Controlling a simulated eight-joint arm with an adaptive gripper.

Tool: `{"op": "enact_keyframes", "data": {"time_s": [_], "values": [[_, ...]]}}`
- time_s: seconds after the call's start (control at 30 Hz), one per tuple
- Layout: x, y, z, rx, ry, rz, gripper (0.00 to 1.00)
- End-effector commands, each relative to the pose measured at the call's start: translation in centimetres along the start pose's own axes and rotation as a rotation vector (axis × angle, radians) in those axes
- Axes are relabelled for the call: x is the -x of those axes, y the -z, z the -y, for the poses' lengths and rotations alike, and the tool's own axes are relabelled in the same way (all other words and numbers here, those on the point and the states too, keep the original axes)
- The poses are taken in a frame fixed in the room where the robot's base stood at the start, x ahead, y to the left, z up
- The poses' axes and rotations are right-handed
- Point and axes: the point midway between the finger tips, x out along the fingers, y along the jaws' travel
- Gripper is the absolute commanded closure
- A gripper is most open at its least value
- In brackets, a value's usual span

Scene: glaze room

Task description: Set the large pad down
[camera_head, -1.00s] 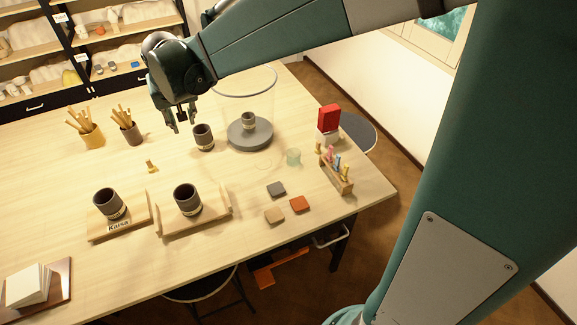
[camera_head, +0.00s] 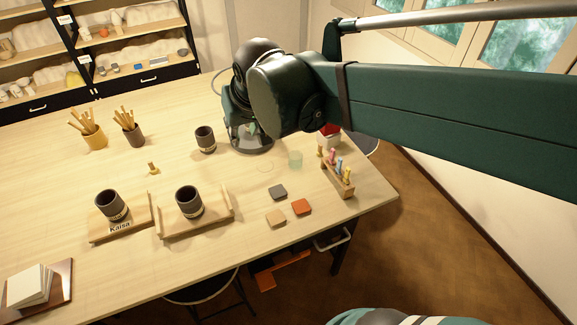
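I cannot tell for sure which thing is the large pad. Three flat square pads lie on the table: a dark grey one (camera_head: 278,192), an orange-red one (camera_head: 301,207) and a tan one (camera_head: 276,218). They look close in size. My gripper (camera_head: 240,130) is at the round grey base (camera_head: 262,148) at the back of the table, well away from these pads. My arm covers most of the gripper, so its fingers and anything between them cannot be made out. The clear cylinder and small cup on that base are largely hidden too.
A dark cup (camera_head: 205,139) stands left of my gripper. A red block (camera_head: 328,129) is partly hidden behind my arm. A wooden rack (camera_head: 338,180) stands near the right edge. Two wooden stands (camera_head: 130,230) (camera_head: 205,222) hold dark cups. A pale green glass (camera_head: 295,159) stands near the base.

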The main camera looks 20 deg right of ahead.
Motion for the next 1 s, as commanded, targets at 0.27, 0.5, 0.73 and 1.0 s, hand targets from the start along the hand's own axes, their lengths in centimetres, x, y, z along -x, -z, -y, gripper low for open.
{"op": "enact_keyframes", "data": {"time_s": [0.27, 0.5, 0.73, 1.0], "values": [[2.3, -4.8, -2.8, 0.002, -0.007, -0.025, 0.75], [3.6, -9.0, -4.7, 0.003, -0.015, -0.048, 0.75], [4.3, -12.7, -6.1, 0.006, -0.023, -0.069, 0.75], [4.5, -14.8, -6.8, 0.009, -0.028, -0.08, 0.75]]}}
